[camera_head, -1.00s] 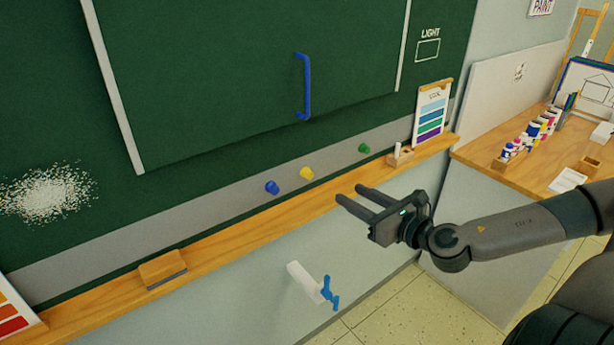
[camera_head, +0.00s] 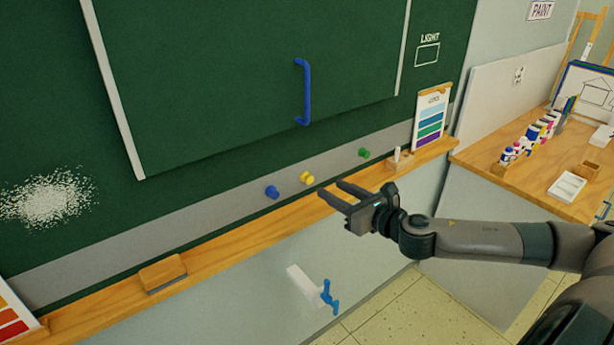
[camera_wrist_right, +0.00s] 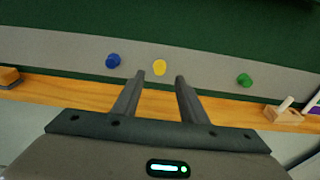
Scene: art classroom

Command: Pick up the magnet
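Three round magnets sit on the grey strip of the board: a blue magnet (camera_head: 271,192), a yellow magnet (camera_head: 307,178) and a green magnet (camera_head: 364,153). My right gripper (camera_head: 331,190) is open and empty, just in front of the ledge below the yellow magnet. In the right wrist view the yellow magnet (camera_wrist_right: 159,67) lies ahead, between the lines of the two fingers (camera_wrist_right: 158,80). The blue magnet (camera_wrist_right: 113,61) is to the left there and the green magnet (camera_wrist_right: 244,80) to the right. My left gripper is not in view.
A wooden ledge (camera_head: 227,238) runs under the strip, with an eraser (camera_head: 162,274) at left and a chalk holder (camera_head: 398,161) and colour chart (camera_head: 431,118) at right. A blue handle (camera_head: 303,92) sticks out above. A blue-ended hook (camera_head: 327,296) is below the ledge.

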